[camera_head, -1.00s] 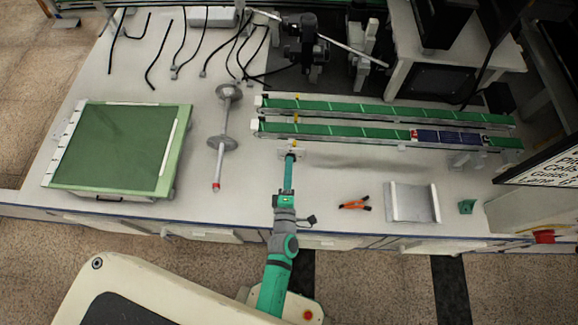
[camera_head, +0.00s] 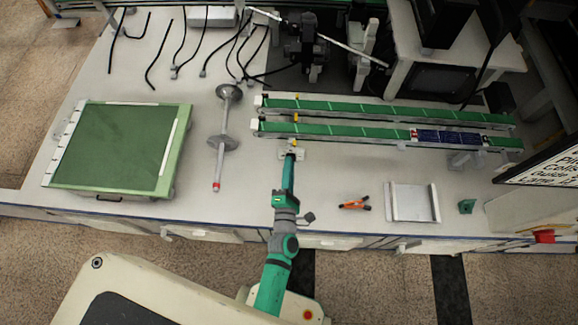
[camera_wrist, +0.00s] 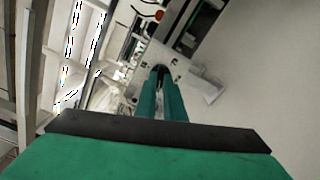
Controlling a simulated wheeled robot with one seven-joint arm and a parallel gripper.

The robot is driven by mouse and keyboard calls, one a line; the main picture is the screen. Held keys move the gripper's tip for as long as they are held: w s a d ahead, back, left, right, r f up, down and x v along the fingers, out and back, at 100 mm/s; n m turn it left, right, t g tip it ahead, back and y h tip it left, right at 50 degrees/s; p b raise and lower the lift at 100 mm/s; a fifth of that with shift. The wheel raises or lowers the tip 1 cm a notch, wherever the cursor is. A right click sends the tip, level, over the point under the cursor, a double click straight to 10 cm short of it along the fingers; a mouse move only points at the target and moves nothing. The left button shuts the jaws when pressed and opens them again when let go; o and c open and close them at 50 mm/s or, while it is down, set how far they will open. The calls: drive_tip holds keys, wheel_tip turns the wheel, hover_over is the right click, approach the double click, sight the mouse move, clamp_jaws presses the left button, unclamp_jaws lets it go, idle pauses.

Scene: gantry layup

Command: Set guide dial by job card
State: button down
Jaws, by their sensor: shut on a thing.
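My gripper (camera_head: 290,158) reaches over the table's front edge to a small pale plate (camera_head: 299,155) in front of the lower green rail. In the wrist view my fingers (camera_wrist: 161,78) are closed around a small dark piece on that pale plate (camera_wrist: 176,66). This piece seems to be the guide dial; its face and any marks are hidden by my fingers. A white sign (camera_head: 550,165) with black print, perhaps the job card, stands at the right edge. It is cut off, and only parts of words such as "Cells", "Guide" and "Lane" show.
Two long green rails (camera_head: 350,130) lie just behind my gripper, with a dark blue panel (camera_head: 448,138) on the nearer one. A spindle with grey discs (camera_head: 221,160) and a green board (camera_head: 120,145) lie left. Orange-handled pliers (camera_head: 354,203) and a grey tray (camera_head: 413,218) lie right.

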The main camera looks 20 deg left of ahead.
drive_tip(key=c, duration=1.9)
unclamp_jaws()
drive_tip(key=shift+o, duration=0.2)
drive_tip(key=shift+s, duration=0.1)
drive_tip(key=v, duration=1)
drive_tip(key=shift+s, duration=0.3)
drive_tip(key=shift+d, duration=0.1)
drive_tip(key=s+d+r+m+h, duration=0.1)
drive_tip(key=s+d+r+m, duration=0.2)
drive_tip(key=m, duration=0.5)
drive_tip(key=s+d+r+m+g+h, duration=0.1)
drive_tip(key=s+d+r+m, duration=0.3)
drive_tip(key=m, duration=0.5)
drive_tip(key=s+d+r+m+g+h, duration=0.1)
drive_tip(key=s+d+r+m+h, duration=0.2)
drive_tip(key=s+r+m, duration=0.3)
drive_tip(key=s+d+m, duration=0.1)
drive_tip(key=s+m, duration=0.1)
drive_tip(key=s, duration=0.1)
drive_tip(key=shift+r, duration=0.3)
